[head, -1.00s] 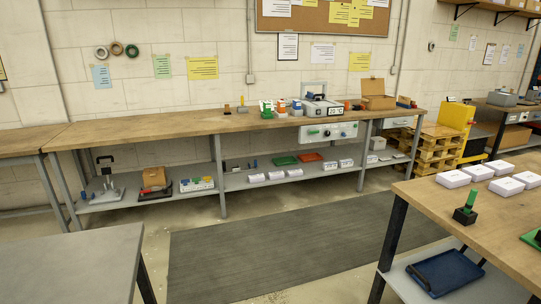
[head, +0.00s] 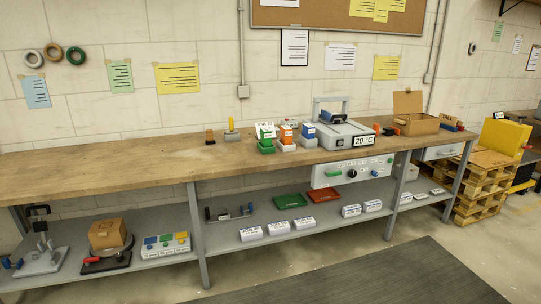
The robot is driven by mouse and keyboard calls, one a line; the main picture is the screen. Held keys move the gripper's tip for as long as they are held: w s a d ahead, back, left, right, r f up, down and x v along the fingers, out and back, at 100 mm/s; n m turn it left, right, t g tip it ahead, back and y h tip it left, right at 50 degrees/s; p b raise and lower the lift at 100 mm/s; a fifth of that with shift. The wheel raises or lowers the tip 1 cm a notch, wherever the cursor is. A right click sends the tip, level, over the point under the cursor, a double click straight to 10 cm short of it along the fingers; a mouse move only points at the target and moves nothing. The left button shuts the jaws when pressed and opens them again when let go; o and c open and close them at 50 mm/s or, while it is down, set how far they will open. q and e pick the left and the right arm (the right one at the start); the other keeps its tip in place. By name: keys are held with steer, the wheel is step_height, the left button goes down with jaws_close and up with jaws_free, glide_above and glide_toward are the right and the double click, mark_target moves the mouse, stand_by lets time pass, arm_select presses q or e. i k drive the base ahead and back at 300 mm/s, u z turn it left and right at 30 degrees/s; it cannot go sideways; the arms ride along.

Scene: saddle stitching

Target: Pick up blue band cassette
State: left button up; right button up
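On the wooden bench along the wall, several small white cassettes stand in a row in coloured holders. One with a blue band, seemingly the blue band cassette (head: 308,130), stands at the right of the row, just left of the grey machine. A cassette with an orange band (head: 286,134) is in the middle, and one with a green band (head: 265,134) is at the left. They are small in this view, so details are hard to tell. Neither of my grippers shows in the head view.
The grey machine (head: 343,137) with a 20 °C display stands right of the cassettes. An open cardboard box (head: 415,124) is farther right. The wooden bench (head: 100,170) is mostly clear at the left. A dark floor mat (head: 400,275) lies in front, with pallets (head: 487,175) at the right.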

mark_target(309, 131)
steer(key=i, duration=0.7)
steer(key=u, duration=1.5)
steer(key=i, duration=1.45)
steer(key=z, duration=1.9)
